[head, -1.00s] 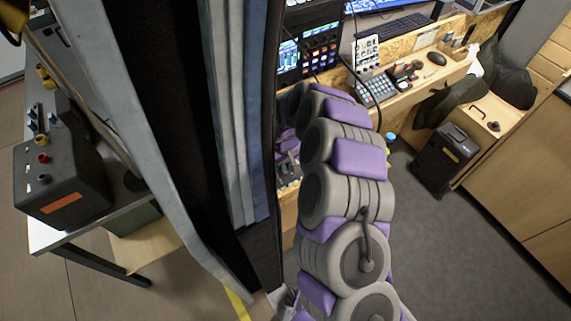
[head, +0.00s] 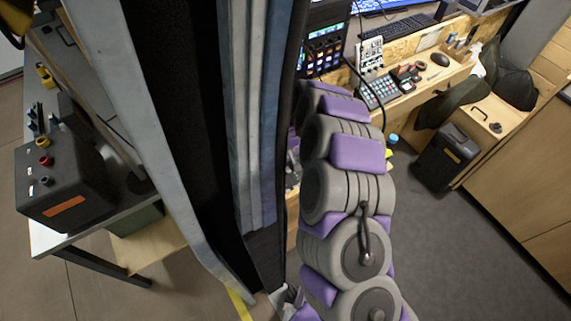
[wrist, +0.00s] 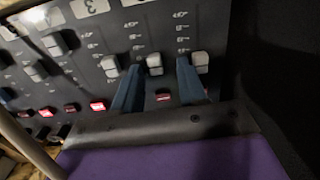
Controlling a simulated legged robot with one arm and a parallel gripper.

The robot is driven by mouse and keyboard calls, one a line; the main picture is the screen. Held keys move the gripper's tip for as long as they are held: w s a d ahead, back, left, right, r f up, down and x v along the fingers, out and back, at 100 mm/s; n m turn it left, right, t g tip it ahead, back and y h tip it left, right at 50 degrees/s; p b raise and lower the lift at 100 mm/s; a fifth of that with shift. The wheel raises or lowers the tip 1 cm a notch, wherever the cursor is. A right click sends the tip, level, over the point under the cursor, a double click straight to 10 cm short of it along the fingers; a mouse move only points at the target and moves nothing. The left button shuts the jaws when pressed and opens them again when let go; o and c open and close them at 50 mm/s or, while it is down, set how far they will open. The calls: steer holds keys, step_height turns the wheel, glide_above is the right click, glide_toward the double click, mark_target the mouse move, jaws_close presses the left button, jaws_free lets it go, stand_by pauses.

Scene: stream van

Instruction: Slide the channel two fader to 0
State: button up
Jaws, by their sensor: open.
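The dark fader panel (wrist: 220,30) fills the upper part of the wrist view. It has several columns of marks with pale grey fader caps. A label that looks like a 3 is near the top edge. One fader cap (wrist: 154,64) lies between the two blue fingers of my gripper (wrist: 158,72), with a gap visible on both sides. Another cap (wrist: 200,62) is by the right finger, and one (wrist: 110,66) is left of the left finger. My gripper is open. The label over the middle cap is out of view, so its channel number cannot be read.
Red-lit buttons (wrist: 97,105) line the panel below the faders. In the head view, a hanging curtain (head: 240,120) stands left of my arm. A wooden desk (head: 405,104) with a keypad (head: 380,92) is beyond it. A black bin (head: 445,155) stands right on open grey floor.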

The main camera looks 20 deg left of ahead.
steer(key=shift+d+r, duration=0.2)
steer(key=shift+r, duration=0.3)
step_height(320, 180, up, 16)
steer(key=p, duration=0.3)
steer(key=shift+a+r, duration=0.15)
steer(key=shift+a, duration=0.05)
